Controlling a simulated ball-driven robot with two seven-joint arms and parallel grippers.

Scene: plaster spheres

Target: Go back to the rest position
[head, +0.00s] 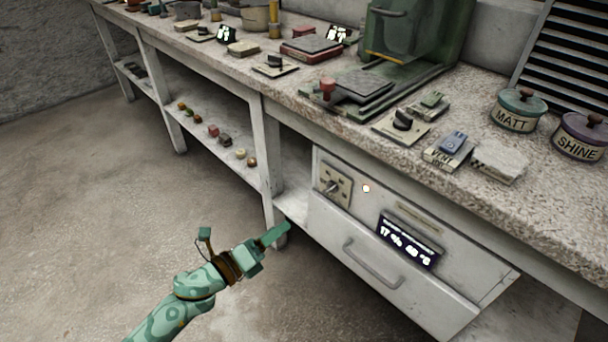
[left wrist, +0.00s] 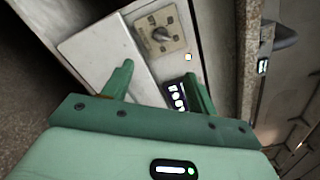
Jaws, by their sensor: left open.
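My left gripper (head: 277,236) is low in front of the workbench, at the lower left of the head view, with its arm coming in from the bottom left. In the left wrist view its two green fingers (left wrist: 160,84) stand apart with nothing between them. Beyond them is the white cabinet front with a dial plate (left wrist: 160,34) and a lit display (left wrist: 175,95). In the head view the gripper is left of the cabinet (head: 330,228), and I cannot tell the exact gap. My right gripper is not in view.
The stone-topped bench (head: 300,100) runs across the back, carrying switches, a green machine (head: 415,35), a MATT pot (head: 518,112) and a SHINE pot (head: 580,137). A drawer handle (head: 370,264) sticks out from the cabinet. Open floor (head: 90,220) lies to the left.

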